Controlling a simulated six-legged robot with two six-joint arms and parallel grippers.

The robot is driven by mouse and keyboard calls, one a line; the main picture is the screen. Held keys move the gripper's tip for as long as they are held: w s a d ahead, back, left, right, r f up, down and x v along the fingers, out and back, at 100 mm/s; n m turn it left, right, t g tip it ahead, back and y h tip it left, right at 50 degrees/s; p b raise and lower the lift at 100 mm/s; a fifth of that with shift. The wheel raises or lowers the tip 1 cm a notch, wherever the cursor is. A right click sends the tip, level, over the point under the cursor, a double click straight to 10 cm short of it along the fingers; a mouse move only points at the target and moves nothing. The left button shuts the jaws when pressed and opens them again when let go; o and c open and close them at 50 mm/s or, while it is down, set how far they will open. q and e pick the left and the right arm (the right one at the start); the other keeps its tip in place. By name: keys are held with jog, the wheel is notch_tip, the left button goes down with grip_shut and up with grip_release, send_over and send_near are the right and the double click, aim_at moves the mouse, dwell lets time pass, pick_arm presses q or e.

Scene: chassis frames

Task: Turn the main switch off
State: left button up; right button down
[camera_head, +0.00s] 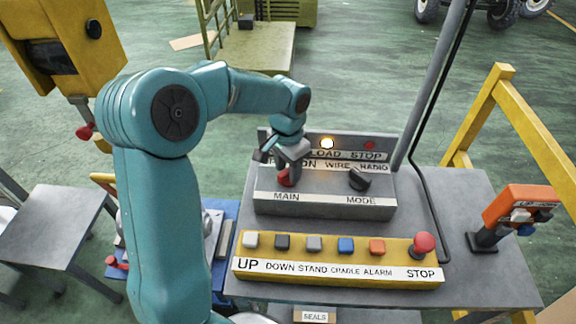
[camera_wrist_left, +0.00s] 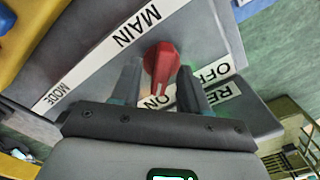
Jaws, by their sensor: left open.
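The main switch is a red knob (camera_head: 284,178) above the MAIN label on the grey control box (camera_head: 325,206). In the left wrist view the red knob (camera_wrist_left: 161,62) lies between my fingers, its narrow end toward the ON label (camera_wrist_left: 156,102); the OFF label (camera_wrist_left: 212,71) is to the right. My left gripper (camera_head: 281,163) is open, with one finger on each side of the knob; it also shows in the left wrist view (camera_wrist_left: 160,82). I cannot tell whether either finger touches it. My right gripper is not in view.
A black MODE knob (camera_head: 359,180) sits right of the main switch. A lit lamp (camera_head: 327,143) and a red lamp (camera_head: 370,145) are behind. In front is a yellow button panel (camera_head: 340,257) with a red STOP button (camera_head: 424,244). An orange box (camera_head: 521,204) stands right.

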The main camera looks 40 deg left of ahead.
pick_arm(q)
jog(key=shift+a, duration=0.15)
jog(key=shift+c, duration=0.9)
jog(key=shift+w+f, duration=0.1)
jog(key=shift+w, duration=0.05)
jog(key=c, duration=0.5)
grip_shut()
